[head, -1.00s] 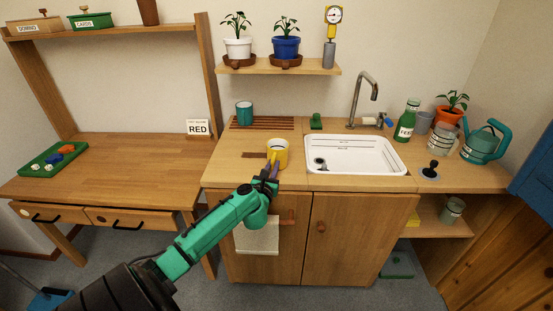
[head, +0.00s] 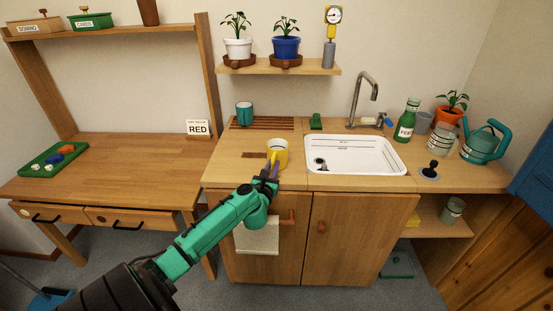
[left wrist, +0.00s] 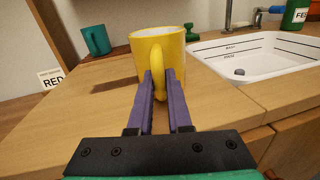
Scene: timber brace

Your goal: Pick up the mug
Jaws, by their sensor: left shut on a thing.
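A yellow mug (head: 278,152) with a white inside stands upright at the front of the wooden counter, left of the sink. It also shows large in the left wrist view (left wrist: 165,52), with its handle (left wrist: 156,75) turned toward me. My left gripper (head: 270,171) is shut on that handle, with its purple fingers (left wrist: 160,92) on either side of it. I cannot tell whether the mug's base touches the counter. A teal mug (head: 244,114) stands farther back on the counter. My right gripper does not show.
The white sink (head: 400,169) with a tall tap (head: 366,95) lies to the right. A slatted drainer (head: 268,124) is behind the yellow mug. A green bottle (head: 406,121), jar (head: 440,139) and watering can (head: 484,141) stand right of the sink. The desk (head: 120,165) is mostly clear.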

